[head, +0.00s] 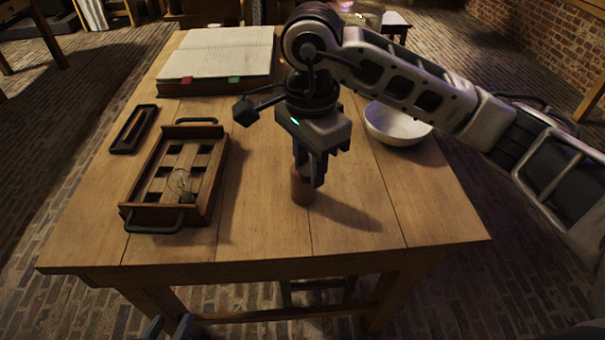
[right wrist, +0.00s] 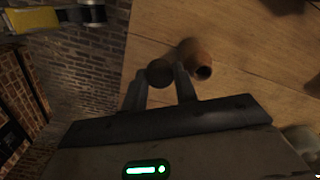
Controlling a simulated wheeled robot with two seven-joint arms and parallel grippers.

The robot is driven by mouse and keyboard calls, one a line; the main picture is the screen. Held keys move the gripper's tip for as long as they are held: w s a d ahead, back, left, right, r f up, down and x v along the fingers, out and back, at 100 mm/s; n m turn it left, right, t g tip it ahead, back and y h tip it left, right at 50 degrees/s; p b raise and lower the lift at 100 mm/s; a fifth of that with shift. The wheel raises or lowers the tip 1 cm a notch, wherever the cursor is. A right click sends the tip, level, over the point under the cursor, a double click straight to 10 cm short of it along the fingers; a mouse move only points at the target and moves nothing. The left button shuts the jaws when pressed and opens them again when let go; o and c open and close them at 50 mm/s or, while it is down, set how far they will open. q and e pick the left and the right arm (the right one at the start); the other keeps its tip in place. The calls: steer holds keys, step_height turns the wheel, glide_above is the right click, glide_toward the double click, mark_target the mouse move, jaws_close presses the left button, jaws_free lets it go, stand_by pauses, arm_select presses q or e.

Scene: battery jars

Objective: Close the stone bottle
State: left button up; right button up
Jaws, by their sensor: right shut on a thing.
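The stone bottle (head: 302,188) is a small brown cylinder standing upright on the table, partly hidden behind my right gripper (head: 310,178). In the right wrist view the bottle (right wrist: 196,58) shows its dark open mouth. There my right gripper (right wrist: 160,85) is shut on a dark round stopper (right wrist: 160,72), which is beside the bottle's mouth and not over it. Whether stopper and bottle touch is unclear. In the head view the stopper is hard to make out between the fingers. My left gripper (head: 168,327) shows only its tips at the bottom edge, apart and empty.
A wooden tray (head: 215,165) with handles, holding a small glass-like item (head: 181,184), stands left on the table (head: 400,225). A small dark frame (head: 134,130) lies beside it. An open book (head: 215,60) lies behind, and a white bowl (head: 397,125) stands right.

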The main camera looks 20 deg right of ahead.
steer(key=s+d+f+n, duration=0.3)
steer(key=d+f+n, duration=0.1)
steer(key=n, duration=1)
steer(key=shift+d+n, duration=0.3)
steer(key=shift+d, duration=0.4)
steer(key=shift+w, duration=0.1)
